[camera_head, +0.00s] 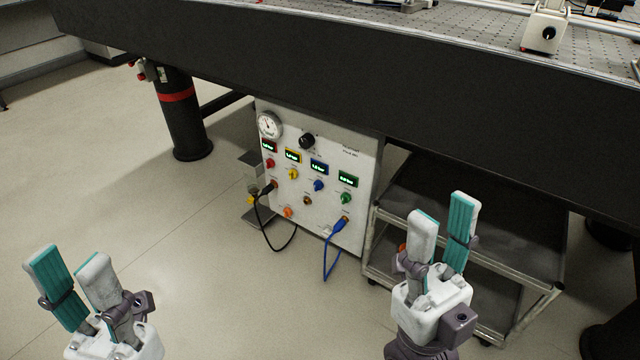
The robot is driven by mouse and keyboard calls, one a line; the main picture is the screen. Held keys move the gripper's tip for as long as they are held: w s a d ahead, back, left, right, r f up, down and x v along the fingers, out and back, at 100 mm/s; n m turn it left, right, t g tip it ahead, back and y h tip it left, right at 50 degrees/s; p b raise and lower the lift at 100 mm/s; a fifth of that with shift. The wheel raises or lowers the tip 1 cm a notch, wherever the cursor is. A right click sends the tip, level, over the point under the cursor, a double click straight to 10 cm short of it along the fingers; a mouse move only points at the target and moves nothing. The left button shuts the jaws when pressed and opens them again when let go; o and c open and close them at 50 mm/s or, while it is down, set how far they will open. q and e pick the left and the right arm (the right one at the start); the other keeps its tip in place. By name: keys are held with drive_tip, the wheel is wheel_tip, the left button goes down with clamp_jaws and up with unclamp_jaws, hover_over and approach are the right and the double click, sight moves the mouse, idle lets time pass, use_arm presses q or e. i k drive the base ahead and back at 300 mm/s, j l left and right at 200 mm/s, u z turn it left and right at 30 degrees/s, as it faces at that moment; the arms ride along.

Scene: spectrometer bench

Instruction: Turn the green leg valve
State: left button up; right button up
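The green valve knob (346,198) sits on the white control panel (345,155) under the table, rightmost in a row of coloured knobs, below a small display (347,179). My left gripper (72,272) is at the lower left, fingers apart and empty, well away from the panel. My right gripper (443,232) is at the lower right, fingers apart and empty, to the right of the green knob and in front of the cart. Neither gripper touches the panel.
Red (270,163), yellow (293,174) and blue (319,185) knobs share the row. A black cable (262,229) and a blue cable (327,256) hang from the panel. A dark-shelved cart (480,215) stands right of it. The table edge (330,85) overhangs. Floor at left is clear.

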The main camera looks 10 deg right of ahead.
sight(345, 197)
drive_tip(key=l+z, duration=0.15)
drive_tip(key=z, duration=0.3)
drive_tip(key=i+z, duration=0.15)
drive_tip(key=z, duration=0.3)
drive_tip(key=i+l+z, duration=0.15)
drive_tip(key=z, duration=0.3)
